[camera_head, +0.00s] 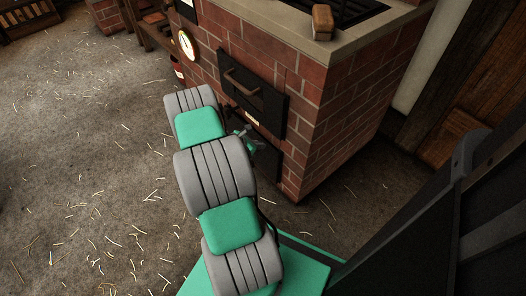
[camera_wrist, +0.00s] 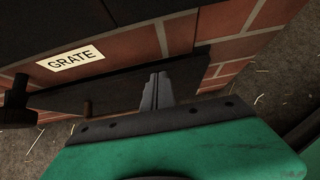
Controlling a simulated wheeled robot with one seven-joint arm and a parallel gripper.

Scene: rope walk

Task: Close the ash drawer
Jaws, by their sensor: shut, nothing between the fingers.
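My gripper (camera_wrist: 156,90) is shut and empty in the wrist view, its fingers side by side. They point at a dark, low panel (camera_wrist: 125,88) with a small brown knob, which looks like the ash drawer's front. I cannot tell whether the fingertips touch it. The panel sits below a white label reading GRATE (camera_wrist: 70,58) on the brick stove. In the head view the stove (camera_head: 345,110) stands beyond my arm, which hides most of the drawer and the fingertips. How far the drawer stands out is not clear.
A black door with a bar handle (camera_head: 243,82) is above the drawer area. A black handle (camera_wrist: 18,100) shows at the wrist view's left. A brown block (camera_head: 322,22) lies on the stove top. A round dial (camera_head: 186,45) is at its left. Straw-strewn floor at left is free.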

